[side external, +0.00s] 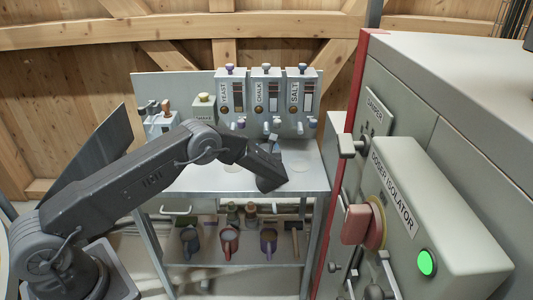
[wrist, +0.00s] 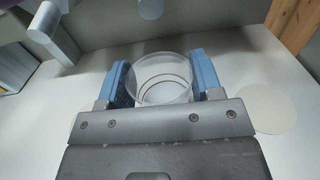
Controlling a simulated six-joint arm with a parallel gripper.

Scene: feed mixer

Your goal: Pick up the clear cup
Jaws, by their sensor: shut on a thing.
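The clear cup (wrist: 163,82) is in the wrist view, a round see-through cup seen from above, between the two blue finger pads. My gripper (wrist: 163,80) is shut on it, one pad at each side. In the side external view my gripper (side external: 271,170) is over the right part of the metal table, below the dispensers. The cup cannot be made out there, as the gripper hides it. I cannot tell whether the cup touches the table.
Dispensers marked YEAST (side external: 230,95), CHALK (side external: 266,95) and SALT (side external: 301,95) stand behind the table (side external: 200,182). A pale disc (wrist: 262,110) lies right of the cup. Several mugs stand on the lower shelf (side external: 215,256). A DOSER ISOLATOR box (side external: 430,215) is at right.

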